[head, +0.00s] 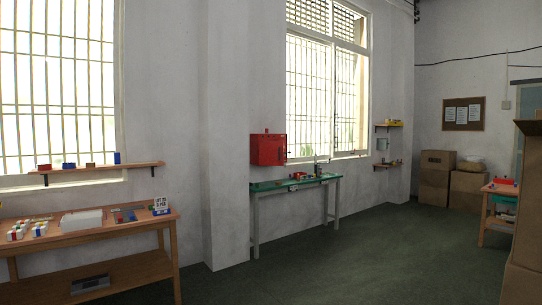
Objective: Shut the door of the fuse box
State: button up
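A red box (266,150) hangs on the wall above the green-topped table, left of the right-hand window. It looks like a cabinet with a door. At this distance I cannot tell whether its door is open or shut, or whether it is the fuse box. My gripper is not in view.
A green-topped table (325,178) with small items stands under the red box. A wooden bench (140,226) with blocks is at left. Cardboard boxes (434,180) stand at the back, and a tall brown one (526,220) at right. The green floor (350,262) between is clear.

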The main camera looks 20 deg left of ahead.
aim_at(271, 152)
jog(key=i+j+u, duration=0.3)
jog(key=i+u, duration=0.25)
jog(key=i, duration=0.3)
jog(key=i+u, duration=0.2)
jog(key=i, duration=4.25)
jog(key=l, duration=0.1)
